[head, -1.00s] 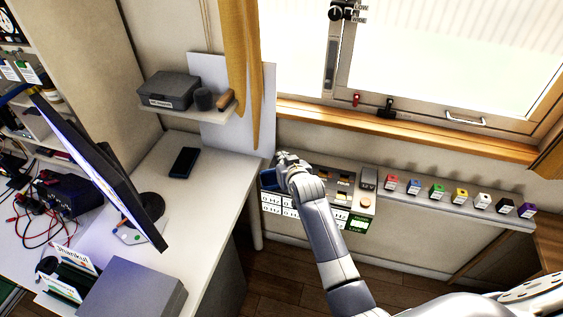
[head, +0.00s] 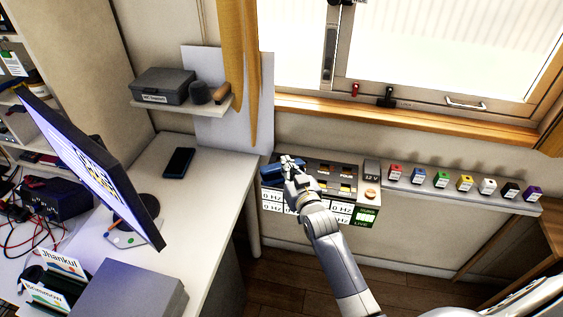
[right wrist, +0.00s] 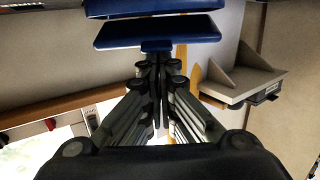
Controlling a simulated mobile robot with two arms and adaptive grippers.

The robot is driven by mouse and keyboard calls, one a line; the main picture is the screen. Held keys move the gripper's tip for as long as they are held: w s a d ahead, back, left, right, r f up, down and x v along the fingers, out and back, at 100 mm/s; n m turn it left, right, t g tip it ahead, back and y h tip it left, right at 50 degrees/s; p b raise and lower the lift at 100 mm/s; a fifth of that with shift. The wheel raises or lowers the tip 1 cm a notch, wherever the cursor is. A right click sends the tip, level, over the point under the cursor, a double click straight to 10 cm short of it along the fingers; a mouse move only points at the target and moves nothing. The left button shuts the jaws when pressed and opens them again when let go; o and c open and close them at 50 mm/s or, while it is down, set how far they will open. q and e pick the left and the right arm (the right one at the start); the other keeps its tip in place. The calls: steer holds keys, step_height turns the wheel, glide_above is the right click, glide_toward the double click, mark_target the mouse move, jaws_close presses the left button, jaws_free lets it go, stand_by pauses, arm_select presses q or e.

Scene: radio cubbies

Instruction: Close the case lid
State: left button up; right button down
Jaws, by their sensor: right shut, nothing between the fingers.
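A blue case (head: 271,173) sits at the left end of the cubby unit under the window, partly hidden by my right gripper (head: 291,164). In the right wrist view, two blue slabs, apparently the lid and body of the case (right wrist: 158,32), show one above the other with a gap between them. My right gripper (right wrist: 158,62) is shut and empty, its fingertips close to the nearer slab's edge. I cannot tell if they touch it. My left gripper is not in view.
A grey box (head: 163,86) stands on a small wall shelf (head: 185,108). A desk holds a monitor (head: 95,170) and a dark phone (head: 179,162). Several coloured blocks line the ledge (head: 410,185) to the right of the cubbies (head: 345,213). A yellow curtain (head: 238,70) hangs behind.

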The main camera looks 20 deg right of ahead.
steer(key=shift+s+f+t+b, duration=0.3)
steer(key=shift+f+t+b, duration=0.25)
steer(key=shift+b, duration=0.4)
steer(key=shift+s+f+t+b, duration=0.4)
steer(key=shift+f+b, duration=0.35)
steer(key=shift+b, duration=0.2)
steer(key=shift+s+f+t+b, duration=0.25)
steer(key=shift+f+t+b, duration=0.3)
steer(key=shift+b, duration=0.4)
steer(key=shift+s+f, duration=0.1)
steer(key=shift+f, duration=0.1)
